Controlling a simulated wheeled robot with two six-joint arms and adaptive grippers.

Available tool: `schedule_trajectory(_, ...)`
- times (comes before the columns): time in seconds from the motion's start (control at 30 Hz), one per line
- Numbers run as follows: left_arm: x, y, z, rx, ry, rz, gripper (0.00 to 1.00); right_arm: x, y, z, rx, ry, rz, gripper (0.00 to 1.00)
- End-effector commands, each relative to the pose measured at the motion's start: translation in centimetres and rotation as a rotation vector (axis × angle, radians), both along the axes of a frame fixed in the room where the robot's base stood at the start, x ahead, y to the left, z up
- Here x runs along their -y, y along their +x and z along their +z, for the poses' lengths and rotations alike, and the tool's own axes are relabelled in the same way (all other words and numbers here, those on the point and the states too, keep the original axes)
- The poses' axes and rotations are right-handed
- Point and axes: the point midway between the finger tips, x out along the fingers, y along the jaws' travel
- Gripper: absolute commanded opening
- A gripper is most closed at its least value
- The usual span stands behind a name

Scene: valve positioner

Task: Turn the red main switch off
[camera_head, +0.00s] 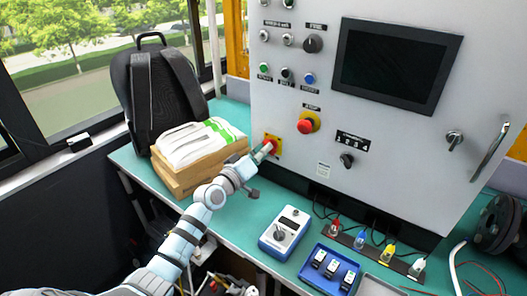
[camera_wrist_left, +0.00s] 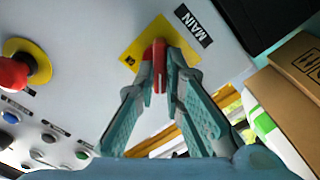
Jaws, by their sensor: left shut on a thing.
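The red main switch (camera_wrist_left: 159,55) sits on a yellow plate (camera_wrist_left: 131,54) beside a black "MAIN" label (camera_wrist_left: 193,26) in the left wrist view. In the head view its yellow plate (camera_head: 277,141) is at the lower left of the grey cabinet. My left gripper (camera_wrist_left: 161,80) is shut on the red handle, one finger on each side of it. In the head view my left gripper (camera_head: 264,152) reaches the plate from the lower left and covers most of the switch. My right gripper is not in view.
A red emergency button (camera_head: 306,126) is right of the switch; knobs and buttons sit above. Cardboard boxes (camera_head: 182,180) and a backpack (camera_head: 150,90) stand to the left. A blue-white meter (camera_head: 285,232) and a blue tray (camera_head: 328,270) lie on the green table (camera_head: 240,227).

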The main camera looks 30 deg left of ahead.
Motion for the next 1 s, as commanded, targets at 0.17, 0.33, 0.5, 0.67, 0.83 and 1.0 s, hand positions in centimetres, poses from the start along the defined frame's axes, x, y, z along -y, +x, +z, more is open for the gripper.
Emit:
schedule_trajectory(0.17,0.0,0.0,-0.1,-0.003,-0.002,-0.001,0.28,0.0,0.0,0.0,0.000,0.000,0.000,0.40)
schedule_trajectory(0.33,0.0,0.0,-0.1,-0.002,-0.001,-0.001,0.30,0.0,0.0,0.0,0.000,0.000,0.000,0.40)
schedule_trajectory(0.5,0.0,-0.2,-0.1,-0.001,0.001,0.000,0.30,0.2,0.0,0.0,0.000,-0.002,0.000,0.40)
schedule_trajectory(0.67,-0.4,-2.7,-0.2,-0.002,0.004,-0.001,0.30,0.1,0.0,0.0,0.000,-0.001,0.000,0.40)
schedule_trajectory(0.83,-1.2,-7.8,-0.3,-0.006,0.013,-0.001,0.30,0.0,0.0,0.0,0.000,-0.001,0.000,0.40)
schedule_trajectory(1.0,-1.6,-10.9,-0.2,-0.004,0.008,0.002,0.30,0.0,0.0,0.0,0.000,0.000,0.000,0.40)
